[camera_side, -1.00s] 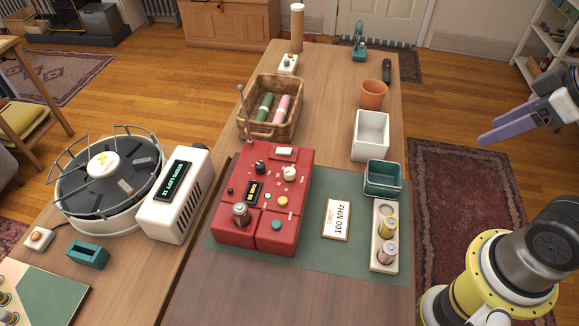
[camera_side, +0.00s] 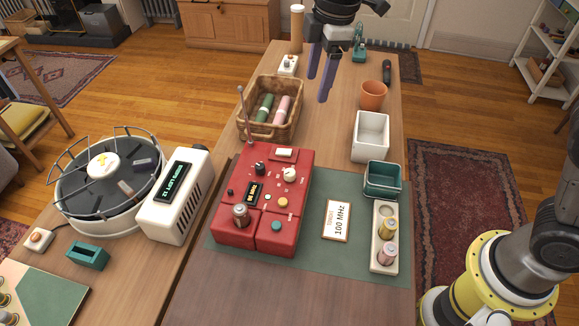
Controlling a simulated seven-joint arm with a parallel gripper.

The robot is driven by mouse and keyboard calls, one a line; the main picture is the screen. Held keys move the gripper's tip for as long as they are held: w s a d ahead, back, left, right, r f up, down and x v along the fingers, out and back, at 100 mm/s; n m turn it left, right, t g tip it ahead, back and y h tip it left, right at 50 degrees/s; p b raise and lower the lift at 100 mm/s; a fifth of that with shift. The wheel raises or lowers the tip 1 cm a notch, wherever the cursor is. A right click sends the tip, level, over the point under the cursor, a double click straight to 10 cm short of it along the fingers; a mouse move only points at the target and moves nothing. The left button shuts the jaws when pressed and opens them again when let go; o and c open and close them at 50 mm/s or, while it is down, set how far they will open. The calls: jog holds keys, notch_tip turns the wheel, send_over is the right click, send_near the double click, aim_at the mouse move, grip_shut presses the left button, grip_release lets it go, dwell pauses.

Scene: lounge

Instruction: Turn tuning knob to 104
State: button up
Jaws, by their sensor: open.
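A red radio-like box (camera_side: 293,228) sits on a green mat (camera_side: 340,268) in the side view. Its top has a cream knob (camera_side: 289,174), a black knob (camera_side: 260,168) and a copper-coloured cylinder (camera_side: 240,215). I cannot tell from their labels which one is the tuning knob. A small amber display (camera_side: 251,194) is too small to read surely.
A thin antenna (camera_side: 245,118) rises from the box's back left. Behind is a wicker basket (camera_side: 269,131) with rolls. Right are a white bin (camera_side: 370,136), teal bin (camera_side: 382,179), orange pot (camera_side: 373,94) and spool tray (camera_side: 383,209). A turntable (camera_side: 107,181) stands left.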

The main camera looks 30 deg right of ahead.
jog(key=n+g, duration=0.1)
jog(key=g, duration=0.1)
send_over(289, 172)
notch_tip(289, 172, down, 9)
jog(key=shift+h, duration=0.3)
notch_tip(289, 172, down, 14)
jog(key=shift+r, duration=0.25)
jog(key=shift+c, duration=0.4)
grip_shut()
